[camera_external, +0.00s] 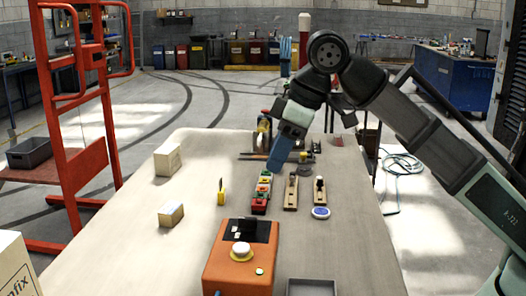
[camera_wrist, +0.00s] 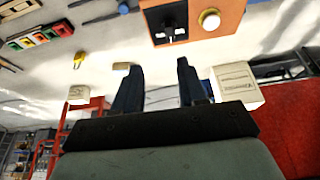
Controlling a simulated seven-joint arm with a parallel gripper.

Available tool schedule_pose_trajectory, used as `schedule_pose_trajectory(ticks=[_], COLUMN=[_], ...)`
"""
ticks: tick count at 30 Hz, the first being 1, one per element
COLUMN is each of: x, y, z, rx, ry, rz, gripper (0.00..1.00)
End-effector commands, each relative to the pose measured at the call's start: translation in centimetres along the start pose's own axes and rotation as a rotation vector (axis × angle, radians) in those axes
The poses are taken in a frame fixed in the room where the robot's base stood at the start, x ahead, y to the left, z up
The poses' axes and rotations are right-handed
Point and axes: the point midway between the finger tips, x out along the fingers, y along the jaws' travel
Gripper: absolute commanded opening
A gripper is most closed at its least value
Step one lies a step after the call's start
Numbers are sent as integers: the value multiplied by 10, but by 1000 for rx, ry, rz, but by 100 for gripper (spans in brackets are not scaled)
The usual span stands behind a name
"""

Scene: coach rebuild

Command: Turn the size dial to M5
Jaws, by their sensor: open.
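An orange box (camera_external: 237,274) stands at the near middle of the table, with a dark panel on its far part. A round white knob (camera_external: 241,250) with a yellow ring sits on its top; whether this is the size dial I cannot tell, as no size marks are readable. In the wrist view the box (camera_wrist: 222,8) is at the top edge, with its dark panel (camera_wrist: 170,22) and the knob (camera_wrist: 209,19). My gripper (camera_external: 277,162) is above the far part of the table, well apart from the box. Its fingers (camera_wrist: 158,75) are open and empty.
A row of colored blocks (camera_external: 261,192) and wooden boards (camera_external: 291,192) lie beyond the box. Pale cartons (camera_external: 167,160) and a yellow item (camera_external: 221,192) stand left. A grey tray (camera_external: 311,288) is near right.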

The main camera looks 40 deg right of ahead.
Motion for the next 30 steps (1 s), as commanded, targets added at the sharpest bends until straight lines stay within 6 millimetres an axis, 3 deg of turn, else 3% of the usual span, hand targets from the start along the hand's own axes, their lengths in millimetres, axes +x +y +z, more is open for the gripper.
schedule_pose_trajectory(ticks=[3, 8, 30], x=[-6, -1, 102], y=[-14, -18, -18], z=[4, 5, 6], rx=[-22, -28, -27], ry=[-1, -4, -4], rz=[-10, -13, -13], gripper=[42, 42, 42])
